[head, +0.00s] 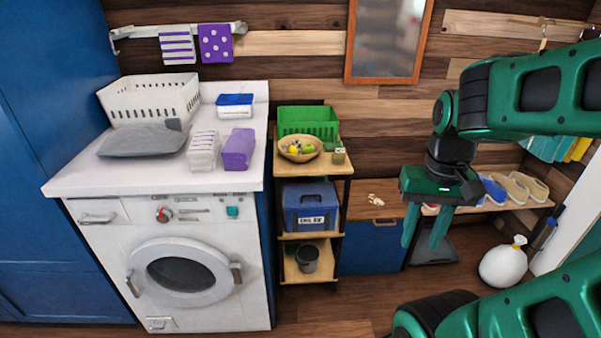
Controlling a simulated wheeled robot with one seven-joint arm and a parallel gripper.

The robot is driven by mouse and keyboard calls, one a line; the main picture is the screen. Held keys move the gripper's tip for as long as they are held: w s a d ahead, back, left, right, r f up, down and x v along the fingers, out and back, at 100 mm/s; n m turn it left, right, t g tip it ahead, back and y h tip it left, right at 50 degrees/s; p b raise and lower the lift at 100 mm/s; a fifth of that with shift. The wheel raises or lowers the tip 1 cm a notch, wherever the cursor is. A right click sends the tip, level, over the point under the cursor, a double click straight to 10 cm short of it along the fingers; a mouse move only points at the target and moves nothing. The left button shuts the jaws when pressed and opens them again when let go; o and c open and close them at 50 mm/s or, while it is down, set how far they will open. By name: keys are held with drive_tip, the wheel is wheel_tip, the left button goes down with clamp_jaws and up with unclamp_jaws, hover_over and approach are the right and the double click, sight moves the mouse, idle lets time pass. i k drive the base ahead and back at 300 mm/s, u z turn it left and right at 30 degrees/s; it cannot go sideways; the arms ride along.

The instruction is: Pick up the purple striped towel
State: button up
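A white towel with purple stripes (178,47) hangs from the wall rail (180,29) above the counter. A purple towel with white dots (215,43) hangs close to its right. On the counter lie a folded whitish towel (203,151) and a folded purple towel (239,149), side by side; any stripes on the purple one are too small to tell. My gripper (425,228) points down on the right, in front of the blue cabinet, far from all the towels. Its two fingers are apart with nothing between them.
A shelf cart (337,169) with a green crate (307,122) stands between counter and gripper.

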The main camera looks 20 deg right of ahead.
sight(204, 149)
drive_tip(key=u, duration=1)
drive_tip(key=i, duration=1.3)
